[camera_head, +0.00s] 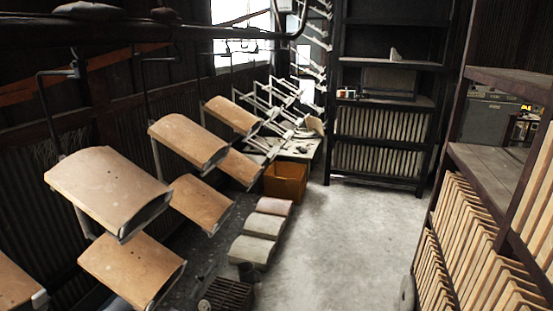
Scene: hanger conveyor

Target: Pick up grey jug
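I cannot make out a grey jug in the head view. Neither of my grippers is in view, so I cannot tell their position relative to any jug. A small rounded grey shape (408,292) shows at the foot of the right shelf, but I cannot tell what it is.
Wooden boards (110,185) hang from a conveyor on the left. An orange-brown box (286,182) and pale blocks (252,250) stand on the floor, near a dark crate (228,294). A shelf (482,165) lines the right, another (388,101) the back. The middle floor is clear.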

